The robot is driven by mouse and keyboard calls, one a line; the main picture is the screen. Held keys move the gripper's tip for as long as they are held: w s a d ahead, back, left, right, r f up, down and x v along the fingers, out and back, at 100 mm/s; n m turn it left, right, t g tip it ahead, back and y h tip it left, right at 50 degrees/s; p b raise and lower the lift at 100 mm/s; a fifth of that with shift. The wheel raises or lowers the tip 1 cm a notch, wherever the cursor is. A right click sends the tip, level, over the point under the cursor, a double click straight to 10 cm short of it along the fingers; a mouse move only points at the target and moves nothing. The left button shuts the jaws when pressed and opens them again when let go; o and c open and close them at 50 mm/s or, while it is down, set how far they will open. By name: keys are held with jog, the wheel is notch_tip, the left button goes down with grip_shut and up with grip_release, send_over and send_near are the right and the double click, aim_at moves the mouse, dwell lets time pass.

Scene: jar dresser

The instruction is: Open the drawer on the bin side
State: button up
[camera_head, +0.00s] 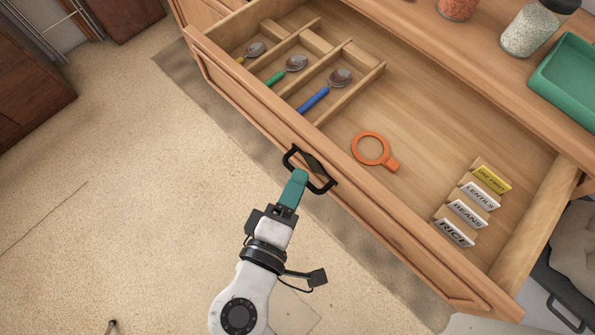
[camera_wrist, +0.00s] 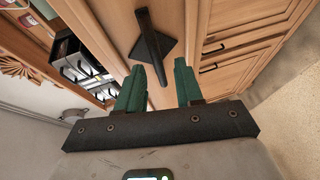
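The wooden drawer (camera_head: 390,230) stands pulled out from the dresser in the head view, its inside showing. Its black bar handle (camera_head: 322,184) is on the front panel; it also shows in the wrist view (camera_wrist: 150,45). My gripper (camera_head: 299,174) has teal fingers and is at the handle. No clearly identifiable bin shows.
The drawer holds spoons (camera_head: 313,95) in compartments, an orange ring (camera_head: 371,149) and labelled cards (camera_head: 466,213). A green tray (camera_head: 568,75) and jars (camera_head: 532,30) stand on the dresser top. A dark, handled object (camera_head: 560,305) lies at lower right.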

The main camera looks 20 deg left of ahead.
jog(key=s+r, duration=0.1)
jog(key=s, duration=0.8)
jog(key=shift+s+d+r+b, duration=0.15)
jog(key=shift+d+r+b, duration=0.1)
jog(key=shift+r+b, duration=0.15)
jog(key=shift+f, duration=0.1)
